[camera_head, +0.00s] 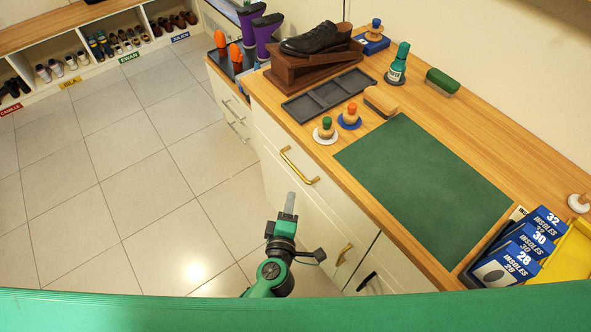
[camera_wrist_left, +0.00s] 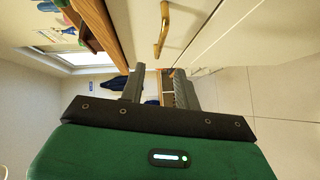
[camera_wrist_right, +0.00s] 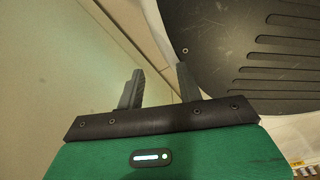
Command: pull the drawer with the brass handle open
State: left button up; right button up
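The white drawer (camera_head: 315,195) under the counter has a long brass handle (camera_head: 299,166) near its top edge. Its front looks flush with the cabinet. The brass handle also shows in the left wrist view (camera_wrist_left: 163,28), beyond and above the fingertips. My left gripper (camera_head: 288,205) is in front of the cabinet, apart from the handle and nearer to me. In the left wrist view its fingers (camera_wrist_left: 158,85) stand apart with nothing between them. My right gripper (camera_wrist_right: 160,80) is open and empty in the right wrist view; the head view does not show it.
A second, smaller brass handle (camera_head: 344,254) is on a lower front, beside a black handle (camera_head: 366,281). The wooden counter carries a green mat (camera_head: 425,185), a grey tray (camera_head: 328,95) and insole boxes (camera_head: 507,268). The tiled floor (camera_head: 130,190) at left is clear.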

aim_at(295, 168)
pick_arm(q)
jog(key=w, duration=0.4)
jog(key=w+d+f, duration=0.1)
jog(key=w, duration=0.3)
jog(key=w+f+b, duration=0.1)
jog(key=w, duration=0.4)
jog(key=shift+d, duration=0.4)
grip_shut()
pick_arm(e)
jog(key=shift+w, duration=0.15)
